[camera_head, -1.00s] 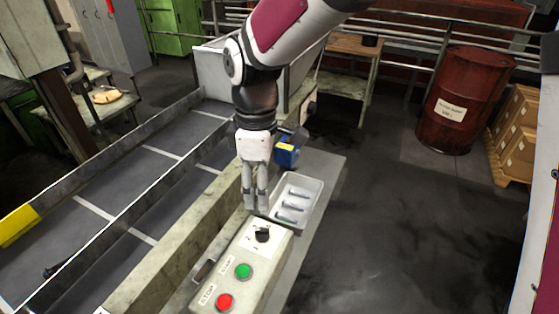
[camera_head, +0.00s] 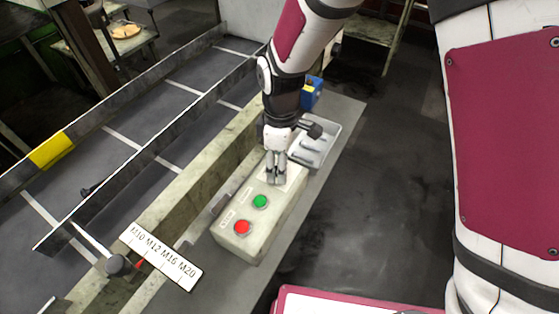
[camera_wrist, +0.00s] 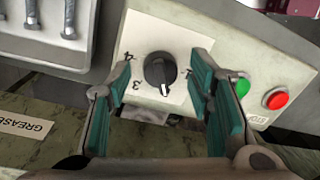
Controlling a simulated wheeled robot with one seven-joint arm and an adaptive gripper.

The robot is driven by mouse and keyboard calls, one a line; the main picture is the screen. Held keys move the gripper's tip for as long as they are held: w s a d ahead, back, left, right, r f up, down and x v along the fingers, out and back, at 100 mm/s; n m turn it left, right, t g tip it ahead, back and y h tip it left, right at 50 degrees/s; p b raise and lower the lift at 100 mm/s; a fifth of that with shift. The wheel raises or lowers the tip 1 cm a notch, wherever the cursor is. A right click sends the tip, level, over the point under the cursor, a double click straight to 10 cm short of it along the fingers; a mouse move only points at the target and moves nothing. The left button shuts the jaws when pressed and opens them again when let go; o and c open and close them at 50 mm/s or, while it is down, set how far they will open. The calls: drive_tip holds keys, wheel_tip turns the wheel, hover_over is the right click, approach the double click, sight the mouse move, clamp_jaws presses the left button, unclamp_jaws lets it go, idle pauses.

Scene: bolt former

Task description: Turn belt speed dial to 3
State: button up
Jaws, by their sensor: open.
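The belt speed dial (camera_wrist: 160,72) is a black round knob on a white plate with numbers on the control box, shown in the wrist view. Its pale pointer mark faces the bottom of that view; the figures 3 and 4 are printed to its left. My gripper (camera_head: 275,182) is open, with its teal-padded fingers on either side of the knob and gaps visible between pads and knob. In the head view it stands above the dial end of the control box (camera_head: 238,250), and the dial is hidden behind it.
A green button (camera_head: 260,201) and a red button (camera_head: 242,227) are on the same box. A tray of bolts (camera_head: 322,150) lies just beyond it. The conveyor (camera_head: 120,180) runs along the left, with a bolt size plate (camera_head: 160,256) in front.

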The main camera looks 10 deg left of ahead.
clamp_jaws()
drive_tip(key=shift+m, duration=0.4)
drive_tip(key=m+p, duration=0.1)
drive_tip(key=m, duration=0.4)
drive_tip(key=shift+r+p, duration=0.1)
drive_tip(key=shift+p, duration=0.25)
drive_tip(key=m+p, duration=0.1)
drive_tip(key=m, duration=0.5)
drive_tip(key=shift+y+p, duration=0.3)
drive_tip(key=shift+p, duration=0.1)
unclamp_jaws()
